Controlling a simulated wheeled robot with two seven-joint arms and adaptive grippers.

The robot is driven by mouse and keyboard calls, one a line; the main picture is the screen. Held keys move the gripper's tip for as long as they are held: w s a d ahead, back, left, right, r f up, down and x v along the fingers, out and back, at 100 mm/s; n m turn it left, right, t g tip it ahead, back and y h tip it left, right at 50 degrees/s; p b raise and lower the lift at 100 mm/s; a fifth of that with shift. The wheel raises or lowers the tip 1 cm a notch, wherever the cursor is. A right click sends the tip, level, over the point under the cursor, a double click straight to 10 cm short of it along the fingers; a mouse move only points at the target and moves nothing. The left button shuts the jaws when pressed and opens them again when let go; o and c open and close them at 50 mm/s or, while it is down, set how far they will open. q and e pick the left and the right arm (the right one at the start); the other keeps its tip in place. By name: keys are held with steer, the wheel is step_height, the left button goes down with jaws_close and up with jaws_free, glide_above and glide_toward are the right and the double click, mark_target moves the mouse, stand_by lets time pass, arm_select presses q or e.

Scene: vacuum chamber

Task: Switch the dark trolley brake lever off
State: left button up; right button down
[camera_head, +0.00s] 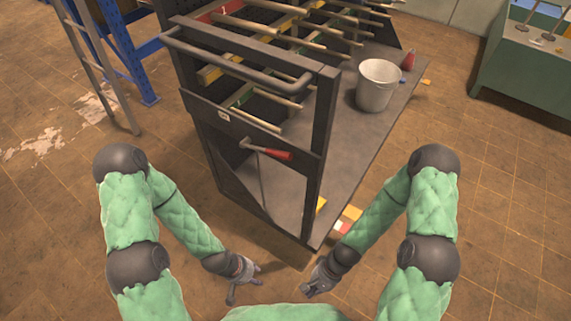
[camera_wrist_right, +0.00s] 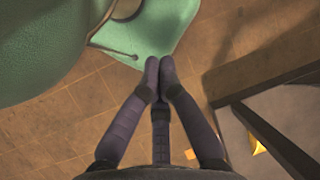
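The dark trolley (camera_head: 203,95) stands in front of me in the head view. Its brake lever (camera_head: 268,152) has a red handle and sits on the trolley's near end, below the push bar. The handle points to the right and slightly down, and a thin rod runs down from its left end. My left gripper (camera_head: 243,285) hangs low to the left of the trolley's near corner, apart from the lever; its fingers are too small to read. My right gripper (camera_head: 312,287) is low by that corner, also apart from the lever. In the wrist view its fingertips (camera_wrist_right: 160,64) meet with nothing between them.
A white bucket (camera_head: 376,86) and a red cone (camera_head: 408,60) stand on the trolley's lower deck, and several rods lie across its upper rack. A ladder (camera_head: 103,68) and blue shelving (camera_head: 143,62) are at the left. A green cabinet (camera_head: 522,72) is at the right.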

steer(key=w+a+r+m+t+y+p, duration=0.1)
steer(key=w+a+r+m+y+p, duration=0.15)
steer(key=a+r+m+y, duration=0.3)
steer(key=w+a+r+m+t+y+p, duration=0.1)
steer(key=w+a+r+m+y, duration=0.35)
steer(key=r+m+y, duration=0.2)
steer(key=w+d+r+m+t+p, duration=0.1)
steer(key=w+d+r+m+t, duration=0.3)
steer(key=w+m+t, duration=0.2)
steer(key=w+d+r+m+t+p, duration=0.1)
steer(key=w+d+r+m+t, duration=0.4)
steer(key=w+t, duration=0.4)
steer(key=shift+d+m+t+h+p, duration=0.3)
steer(key=shift+m+t, duration=0.1)
steer(key=shift+t, duration=0.8)
steer(key=shift+w+r, duration=0.1)
steer(key=d+r+x, duration=0.1)
steer(key=r+x, duration=0.1)
steer(key=x, duration=1.1)
steer(key=shift+s+r+b, duration=0.2)
steer(key=shift+s+b, duration=0.1)
steer(key=shift+b, duration=0.05)
